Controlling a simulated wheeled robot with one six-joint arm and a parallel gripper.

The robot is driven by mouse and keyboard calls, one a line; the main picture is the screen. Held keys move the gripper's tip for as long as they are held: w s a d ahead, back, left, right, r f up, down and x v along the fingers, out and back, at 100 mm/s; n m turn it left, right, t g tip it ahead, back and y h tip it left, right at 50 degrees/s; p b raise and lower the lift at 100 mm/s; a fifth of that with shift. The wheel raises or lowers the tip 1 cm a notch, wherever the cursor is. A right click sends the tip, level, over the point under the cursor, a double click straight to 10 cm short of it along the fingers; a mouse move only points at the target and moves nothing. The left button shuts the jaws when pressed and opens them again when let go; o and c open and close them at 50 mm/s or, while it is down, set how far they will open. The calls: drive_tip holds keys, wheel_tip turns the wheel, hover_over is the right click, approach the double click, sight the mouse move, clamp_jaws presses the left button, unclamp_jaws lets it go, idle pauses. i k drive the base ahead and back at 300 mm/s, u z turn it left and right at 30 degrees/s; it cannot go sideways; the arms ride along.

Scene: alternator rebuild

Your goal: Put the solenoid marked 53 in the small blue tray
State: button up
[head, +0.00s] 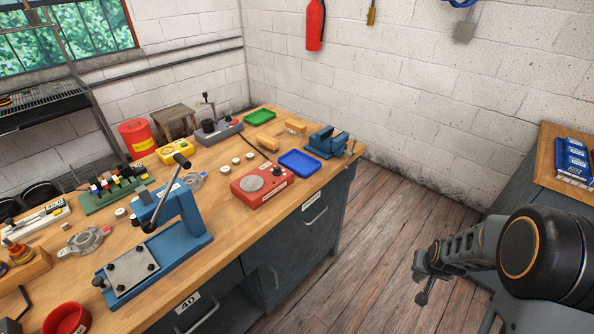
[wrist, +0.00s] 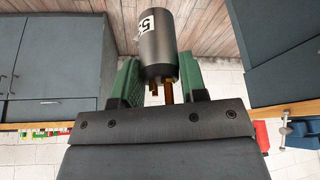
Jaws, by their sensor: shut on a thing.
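My gripper (wrist: 160,78) is shut on a dark grey cylindrical solenoid (wrist: 157,45) in the wrist view, between green finger pads. The solenoid has copper-coloured terminals and a white label, partly turned away; a 5 shows, but the rest of the marking cannot be read. In the head view my gripper (head: 427,272) is over open floor at the right, away from both benches; the held solenoid cannot be made out clearly there. The small blue tray (head: 300,162) lies on the wooden workbench near its right edge and looks empty.
The workbench (head: 235,165) also holds a red tester (head: 262,184), a blue vise (head: 325,142), a green tray (head: 259,117) and a blue arbor press (head: 160,240). Another bench (head: 552,150) at the right carries a blue container with labelled items (head: 574,157). Wooden floor between is clear.

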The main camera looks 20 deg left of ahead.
sight(299, 165)
drive_tip(key=u, duration=1.65)
